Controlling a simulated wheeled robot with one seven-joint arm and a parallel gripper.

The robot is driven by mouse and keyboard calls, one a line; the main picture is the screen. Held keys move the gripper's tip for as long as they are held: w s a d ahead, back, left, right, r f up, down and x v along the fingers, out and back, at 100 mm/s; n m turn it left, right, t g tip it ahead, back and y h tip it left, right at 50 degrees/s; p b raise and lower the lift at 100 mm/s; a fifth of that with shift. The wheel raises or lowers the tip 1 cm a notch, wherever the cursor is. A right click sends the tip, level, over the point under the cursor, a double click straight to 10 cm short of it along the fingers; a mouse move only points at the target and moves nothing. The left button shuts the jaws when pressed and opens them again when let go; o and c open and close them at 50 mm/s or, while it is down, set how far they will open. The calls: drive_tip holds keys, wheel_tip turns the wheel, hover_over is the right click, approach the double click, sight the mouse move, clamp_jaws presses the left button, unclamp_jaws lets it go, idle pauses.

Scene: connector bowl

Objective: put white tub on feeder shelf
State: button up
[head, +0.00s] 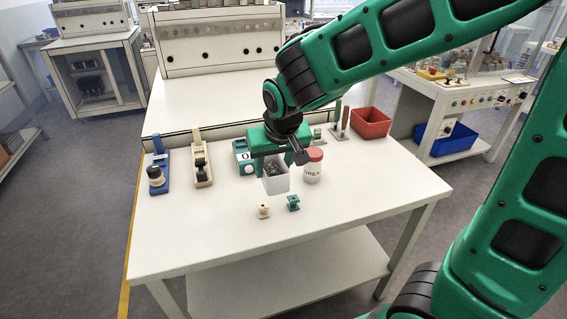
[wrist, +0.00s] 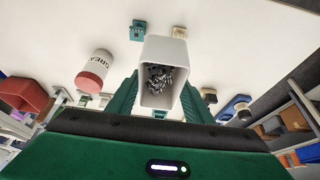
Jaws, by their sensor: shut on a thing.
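The white tub (head: 277,184) is between the fingers of my gripper (head: 274,168), over the middle of the white table. It also shows in the wrist view (wrist: 164,50), with small dark metallic pieces inside. My gripper, seen in the wrist view (wrist: 160,98), is shut on the tub's sides. Whether the tub's base touches the table I cannot tell. A raised white surface, probably the feeder shelf (head: 205,108), runs behind the table below a panelled machine.
A white jar with a red lid (head: 313,168) stands close right of the tub. A cream connector (head: 263,211) and a teal one (head: 293,203) lie in front. Blue (head: 156,174) and cream (head: 202,166) devices stand left. A red bin (head: 370,123) is at back right.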

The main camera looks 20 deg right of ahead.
drive_tip(key=shift+w, duration=0.35)
drive_tip(key=w+d+f, duration=0.2)
drive_tip(key=w, duration=0.1)
drive_tip(key=w+d+f, duration=0.2)
drive_tip(key=w, duration=0.1)
drive_tip(key=w+d+f, duration=0.2)
drive_tip(key=w+f, duration=0.1)
drive_tip(key=shift+w+d, duration=0.25)
drive_tip(key=shift+w, duration=0.1)
drive_tip(key=shift+w+f, duration=0.1)
drive_tip(key=shift+f, duration=1.9)
drive_tip(key=o, duration=1.1)
drive_tip(key=shift+f, duration=0.1)
drive_tip(key=v, duration=1.2)
drive_tip(key=shift+d, duration=0.1)
